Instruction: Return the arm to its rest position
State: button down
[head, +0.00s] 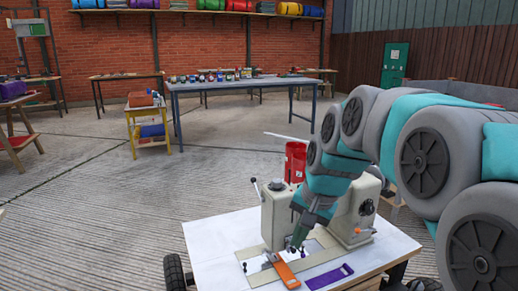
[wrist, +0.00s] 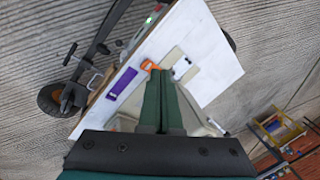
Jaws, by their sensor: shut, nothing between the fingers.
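My arm reaches in from the right in the head view. My gripper (head: 298,240) points down over the white-topped table (head: 215,236), close to a cream machine (head: 275,215). In the wrist view the green fingers of my gripper (wrist: 164,75) lie together, shut and empty. An orange-handled tool (head: 286,273) and a purple piece (head: 330,277) lie on the table near the fingertips. They also show in the wrist view, the orange one at the fingertips and the purple one to the left. I cannot tell whether the fingertips touch anything.
A red container (head: 295,160) stands behind the machine. A long table (head: 240,83) with several small items stands at the back. The concrete floor between is open.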

jog(key=s+d+f+n+g, duration=0.1)
jog(key=s+f, duration=0.3)
jog(key=s, duration=0.5)
jog(key=s+d+f+n+g+h, duration=0.1)
jog(key=s+d+f+n, duration=0.2)
jog(key=s, duration=0.7)
jog(key=s+d+f+n+g+h, duration=0.1)
jog(key=s+d+f+g, duration=0.1)
jog(key=s+f, duration=0.3)
jog(key=s, duration=0.4)
jog(key=shift+s+d+f+n, duration=0.2)
jog(key=shift+s+f+n, duration=0.1)
jog(key=shift+s+n, duration=0.1)
